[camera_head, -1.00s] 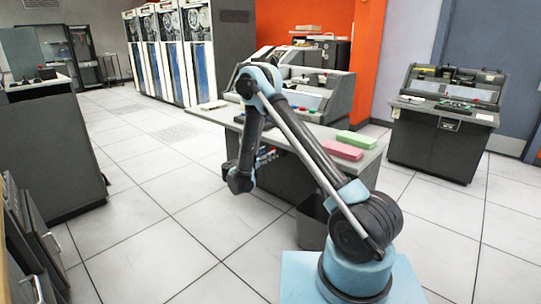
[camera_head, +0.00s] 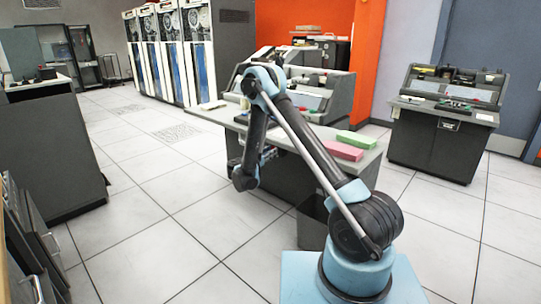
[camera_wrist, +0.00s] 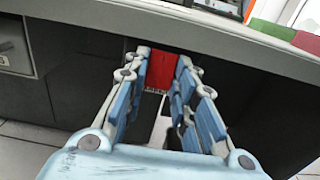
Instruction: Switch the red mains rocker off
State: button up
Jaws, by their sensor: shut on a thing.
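The red mains rocker (camera_wrist: 160,74) shows in the wrist view as a red block on the dark front below the desk top (camera_wrist: 232,42). My gripper (camera_wrist: 167,60) has its blue-sided fingers on either side of the red block, shut on it. The fingers cover its side edges. Small lettering and a pale strip show below the red, between the fingers; I cannot read the lettering or tell which way the rocker is tipped. In the head view my wrist is low against the desk's front side, and the rocker is hidden there.
A pink block (camera_head: 342,150) and a green block (camera_head: 356,140) lie on the desk top above. A dark bin (camera_head: 312,222) stands on the floor beside the desk, behind my arm. Open tiled floor (camera_head: 150,240) lies to the left.

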jog(key=shift+f, duration=0.1)
jog(key=shift+f+t+h, duration=0.1)
jog(key=shift+t+h, duration=0.3)
jog(key=shift+t, duration=0.1)
jog(key=o, duration=1.1)
jog(key=shift+c, duration=0.2)
jog(key=v, duration=1.2)
